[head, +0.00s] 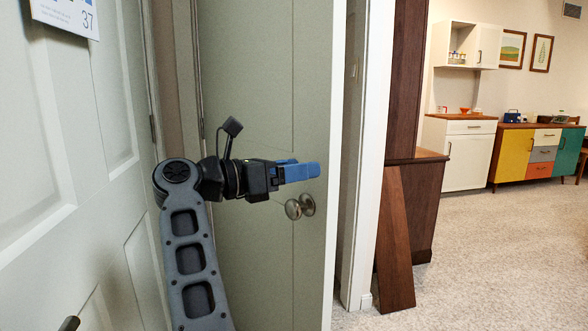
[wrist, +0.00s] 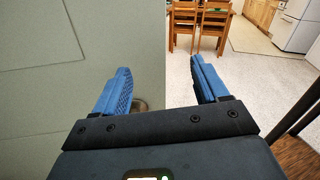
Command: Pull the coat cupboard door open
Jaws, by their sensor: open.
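A grey-green door (head: 262,75) with a round metal knob (head: 301,206) stands in the middle of the head view. Its pale free edge stands apart from the white frame to the right, so it looks ajar. My gripper (head: 318,170) is open and empty, just above the knob in the head view. In the wrist view the door (wrist: 75,60) fills the left side, and my gripper (wrist: 164,85) points along its free edge. The left finger is over the door's face and the right finger is beyond the edge. The knob (wrist: 141,104) shows partly behind the left finger.
A pale panelled door (head: 50,150) with a paper notice (head: 68,14) is close on the left. A dark brown cabinet (head: 420,205) with a leaning board (head: 393,240) stands right of the frame. Carpet (head: 480,245) is clear at right. Chairs (wrist: 215,25) stand farther off.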

